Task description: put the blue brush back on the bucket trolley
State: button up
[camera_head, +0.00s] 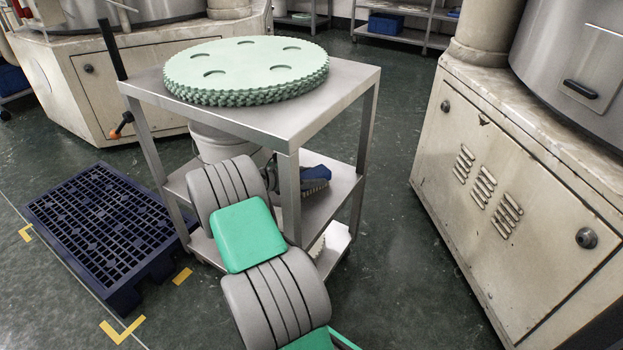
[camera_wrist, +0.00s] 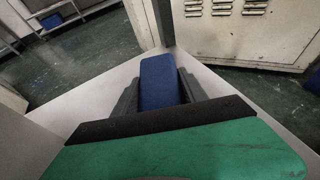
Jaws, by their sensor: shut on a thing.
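The blue brush (camera_head: 316,173) is over the right part of the middle shelf of the steel bucket trolley (camera_head: 340,90). Its pale bristles face down towards the shelf; I cannot tell whether they touch it. My gripper (camera_wrist: 160,92) is shut on the brush; in the wrist view the blue brush body (camera_wrist: 160,78) lies between the two dark fingers above the pale shelf. In the head view my gripper is mostly hidden behind a trolley leg and my arm. A white bucket (camera_head: 222,145) stands on the same shelf, partly hidden by my arm.
Stacked pale green toothed discs (camera_head: 245,65) lie on the trolley's top, close above the middle shelf. A dark blue pallet (camera_head: 95,225) lies on the floor at left. A beige machine cabinet (camera_head: 510,190) stands at right, with clear floor between.

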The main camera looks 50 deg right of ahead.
jog(key=o, duration=1.5)
jog(key=shift+f, duration=0.1)
jog(key=shift+c, duration=0.2)
